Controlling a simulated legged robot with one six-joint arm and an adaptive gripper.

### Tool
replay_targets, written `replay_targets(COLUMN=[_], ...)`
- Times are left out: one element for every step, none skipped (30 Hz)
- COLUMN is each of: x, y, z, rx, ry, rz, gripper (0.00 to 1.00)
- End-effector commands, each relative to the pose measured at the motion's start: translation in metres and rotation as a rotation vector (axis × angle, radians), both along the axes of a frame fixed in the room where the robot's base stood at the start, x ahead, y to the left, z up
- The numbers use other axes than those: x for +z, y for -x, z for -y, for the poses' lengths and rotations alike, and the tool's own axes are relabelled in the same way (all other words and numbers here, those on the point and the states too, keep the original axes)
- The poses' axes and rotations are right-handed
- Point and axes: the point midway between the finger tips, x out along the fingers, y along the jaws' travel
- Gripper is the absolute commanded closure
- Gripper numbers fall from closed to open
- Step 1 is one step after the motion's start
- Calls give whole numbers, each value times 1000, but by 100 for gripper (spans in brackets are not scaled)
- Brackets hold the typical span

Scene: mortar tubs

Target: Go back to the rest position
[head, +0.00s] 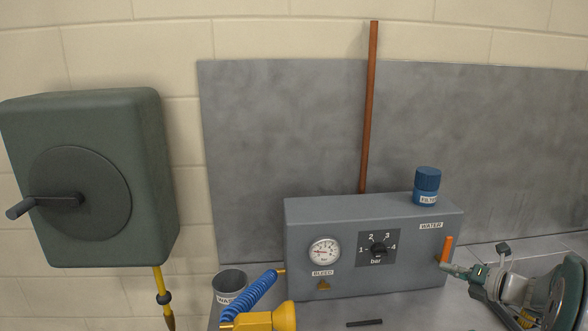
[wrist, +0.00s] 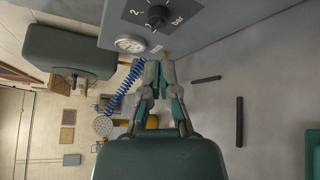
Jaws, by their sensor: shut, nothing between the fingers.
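My gripper (head: 446,267) comes in from the right in the head view, with grey and teal fingers shut and empty. Its tips show beside the lower end of an orange lever (head: 448,246) on the right of a grey control box (head: 300,235); whether they touch I cannot tell. In the wrist view my gripper (wrist: 160,66) points up at the lower edge of the grey box (wrist: 190,22), with its tips drawn together. The orange lever is not visible there.
The box carries a gauge (head: 324,251), a bar dial (head: 378,248), a brass bleed valve (head: 324,286) and a blue filter cap (head: 427,182). A dark bar (head: 364,323) lies in front.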

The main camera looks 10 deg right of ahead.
Motion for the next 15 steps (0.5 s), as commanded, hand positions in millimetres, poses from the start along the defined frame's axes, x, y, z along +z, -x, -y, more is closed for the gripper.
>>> replay_targets(x=[7, 9, 11, 13, 14, 16, 18, 19, 21, 22, 23, 24, 24, 25, 26], y=[2, 4, 7, 10, 13, 17, 21, 25, 31, 35, 40, 47, 52, 57, 64], z=[-23, -35, -50, -61, -71, -85, -95, -105, -118, -127, -136, -147, -155, -163, -173], rx=[64, 102, 153, 192, 230, 284, 324, 364, 420, 461, 504, 560, 602, 645, 703], ry=[92, 147, 221, 275, 329, 401, 455, 508, 579, 632, 683, 752, 804, 854, 921], rz=[13, 22, 36, 48, 59, 76, 92, 108, 130, 148, 167, 193, 215, 236, 266], gripper=[100, 100, 100, 100, 100, 100, 100, 100, 100, 100, 100, 100, 100, 100, 100])
